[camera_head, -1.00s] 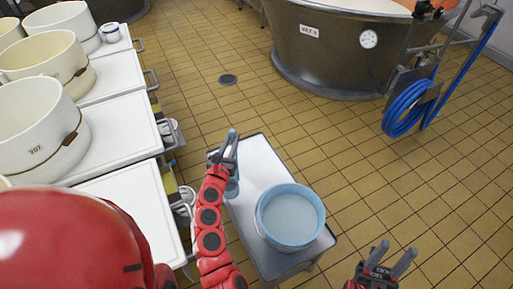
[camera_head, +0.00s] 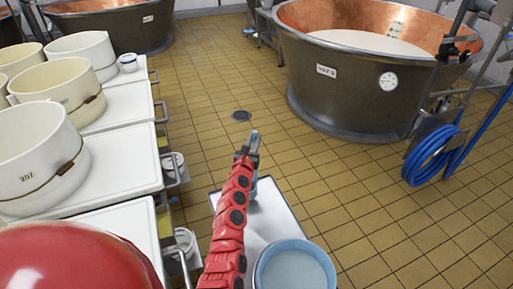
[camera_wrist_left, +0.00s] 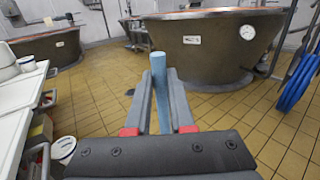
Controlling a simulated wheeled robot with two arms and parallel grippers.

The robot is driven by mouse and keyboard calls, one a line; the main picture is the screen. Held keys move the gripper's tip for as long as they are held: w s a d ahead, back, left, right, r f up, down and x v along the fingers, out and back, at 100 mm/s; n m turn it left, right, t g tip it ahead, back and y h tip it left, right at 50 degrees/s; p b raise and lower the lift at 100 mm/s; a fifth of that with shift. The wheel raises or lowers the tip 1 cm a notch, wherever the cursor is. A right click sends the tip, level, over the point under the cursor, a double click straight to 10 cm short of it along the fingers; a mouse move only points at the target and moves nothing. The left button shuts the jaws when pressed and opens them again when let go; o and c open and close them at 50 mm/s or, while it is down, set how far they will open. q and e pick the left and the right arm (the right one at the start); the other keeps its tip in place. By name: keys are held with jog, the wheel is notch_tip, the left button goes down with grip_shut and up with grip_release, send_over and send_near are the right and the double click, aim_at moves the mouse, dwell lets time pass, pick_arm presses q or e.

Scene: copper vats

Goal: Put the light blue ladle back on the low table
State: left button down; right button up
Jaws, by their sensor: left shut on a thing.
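My left gripper (camera_head: 250,153) is shut on the light blue ladle (camera_head: 254,137). In the head view the ladle's handle tip shows above the fingers, and a blue part of it shows beside my wrist, lower down. In the left wrist view the blue handle (camera_wrist_left: 158,85) stands upright between the two fingers. My right gripper is out of view.
A light blue tub (camera_head: 268,262) with pale contents stands on the near end of the low table. White worktops (camera_head: 112,180) with cream tubs (camera_head: 40,150) run along the left. A copper vat (camera_head: 350,85) and a coiled blue hose (camera_head: 430,155) are ahead right. Tiled floor lies open between.

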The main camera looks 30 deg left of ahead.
pick_arm(q)
jog(key=f, duration=0.1)
jog(key=w+f+b, duration=0.1)
jog(key=f+b, duration=0.1)
jog(key=shift+w+d+f, duration=0.1)
jog(key=shift+w+f, duration=0.2)
jog(key=shift+f, duration=0.05)
jog(key=shift+f+b, duration=0.25)
jog(key=shift+b, duration=0.15)
jog(key=c, duration=0.8)
grip_release()
jog(key=shift+r, duration=0.1)
jog(key=shift+r, duration=0.1)
